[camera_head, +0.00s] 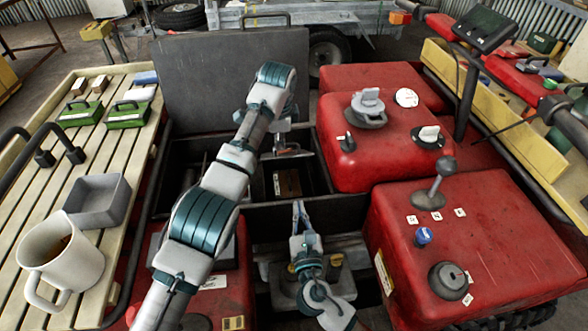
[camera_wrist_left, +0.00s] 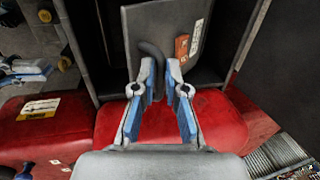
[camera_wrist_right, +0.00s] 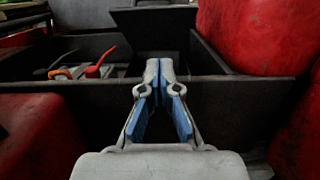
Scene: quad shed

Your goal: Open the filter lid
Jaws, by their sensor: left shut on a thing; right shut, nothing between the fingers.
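A dark grey panel with a curved black handle (camera_wrist_left: 151,64) fills the top middle of the left wrist view; it looks like the filter lid (camera_wrist_left: 208,62). It carries an orange and a white label. My left gripper (camera_wrist_left: 164,72) is shut on the handle. In the head view my left gripper (camera_head: 287,148) is over the dark open box, and my own arm hides part of it and the lid. My right gripper (camera_head: 299,210) is shut and empty in front of the box's near wall. In the right wrist view its fingertips (camera_wrist_right: 160,68) are together before that wall.
A large dark panel (camera_head: 220,85) stands upright behind the box. Red housings (camera_head: 470,235) with knobs and a lever flank it on the right. A slatted bench (camera_head: 100,170) with a mug (camera_head: 62,250) and grey tray (camera_head: 97,200) is left. Red-handled tools (camera_wrist_right: 98,65) lie in the box.

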